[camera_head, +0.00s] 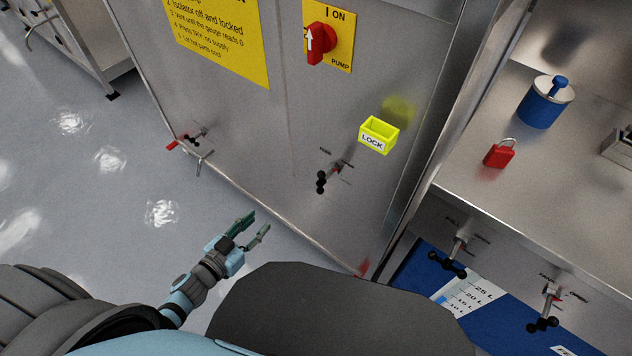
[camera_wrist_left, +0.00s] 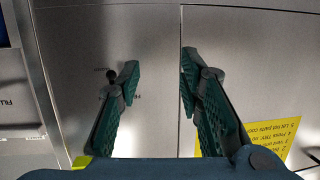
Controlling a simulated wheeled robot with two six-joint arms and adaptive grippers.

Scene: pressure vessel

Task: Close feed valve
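A small valve with a black knobbed handle (camera_head: 321,181) is on the lower front of the steel cabinet, below the yellow LOCK box. Its label is too small to read surely, so I cannot confirm it is the feed valve. My left gripper (camera_head: 259,222) is open and empty, in front of the cabinet, left of and below this valve in the head view. In the left wrist view the open fingers (camera_wrist_left: 160,62) face the cabinet panel. A black valve knob (camera_wrist_left: 111,74) shows beside the left finger, partly hidden by it. My right gripper is not in view.
A red-handled valve (camera_head: 187,144) is at the cabinet's lower left. The LOCK box (camera_head: 379,134) and red pump switch (camera_head: 320,42) protrude above. Two more black-handled valves (camera_head: 455,257) (camera_head: 546,310) are under the right bench. A red padlock (camera_head: 499,153) lies on that bench. The left floor is clear.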

